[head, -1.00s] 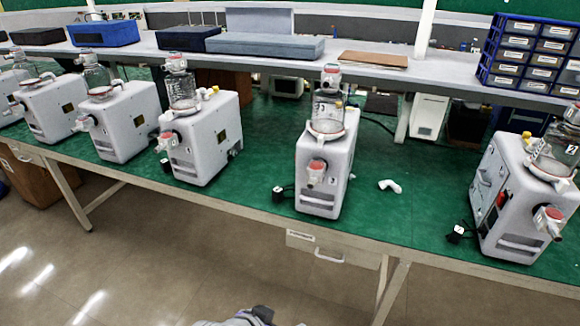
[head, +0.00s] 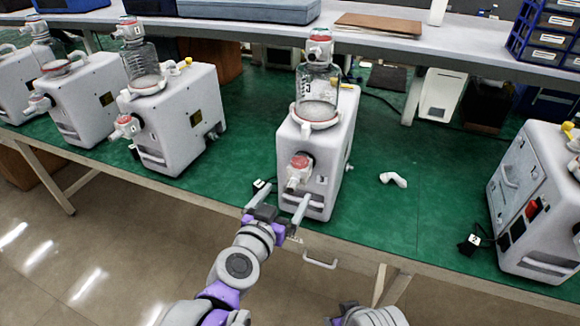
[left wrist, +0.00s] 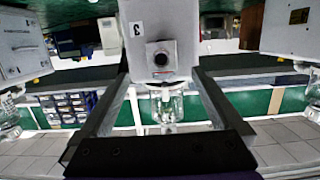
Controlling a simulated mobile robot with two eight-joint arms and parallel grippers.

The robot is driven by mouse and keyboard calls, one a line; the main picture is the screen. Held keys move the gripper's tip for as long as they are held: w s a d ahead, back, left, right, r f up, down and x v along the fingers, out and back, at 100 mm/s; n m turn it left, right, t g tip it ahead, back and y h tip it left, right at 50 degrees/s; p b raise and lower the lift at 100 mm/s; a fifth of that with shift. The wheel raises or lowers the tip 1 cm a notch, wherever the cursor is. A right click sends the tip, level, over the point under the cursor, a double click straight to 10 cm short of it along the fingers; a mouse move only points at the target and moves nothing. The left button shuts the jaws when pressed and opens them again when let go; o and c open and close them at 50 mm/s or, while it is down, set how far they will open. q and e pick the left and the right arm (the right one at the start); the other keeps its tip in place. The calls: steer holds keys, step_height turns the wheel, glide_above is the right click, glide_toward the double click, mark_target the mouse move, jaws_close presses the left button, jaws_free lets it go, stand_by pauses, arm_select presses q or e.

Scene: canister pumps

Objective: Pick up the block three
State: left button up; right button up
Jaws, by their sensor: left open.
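A small black block (head: 260,185) with a pale label lies on the green bench, just left of the front of the middle pump (head: 322,185). Its label is too small to read, so I cannot confirm that it is block three. My left gripper (head: 287,191) is open in front of that pump, its left finger partly covering the block. In the left wrist view, the two fingers (left wrist: 165,92) are spread and empty, and a white pump body (left wrist: 160,45) marked 3 shows between and beyond them. The block cannot be made out there.
Another black block (head: 473,241) marked 2 lies beside the right pump (head: 540,205). A white elbow piece (head: 393,179) lies on the clear bench (head: 400,215) between the pumps. Several pumps stand to the left. A drawer handle (head: 320,262) is below the bench edge.

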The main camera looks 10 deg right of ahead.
mark_target(292, 187)
arm_select(q)
steer(key=x, duration=0.4)
steer(key=shift+w+d+b, duration=0.1)
steer(key=shift+b, duration=0.2)
steer(key=x, duration=0.5)
steer(key=shift+w+b, duration=0.25)
steer(key=shift+b, duration=0.05)
steer(key=shift+r, duration=0.1)
jaws_close()
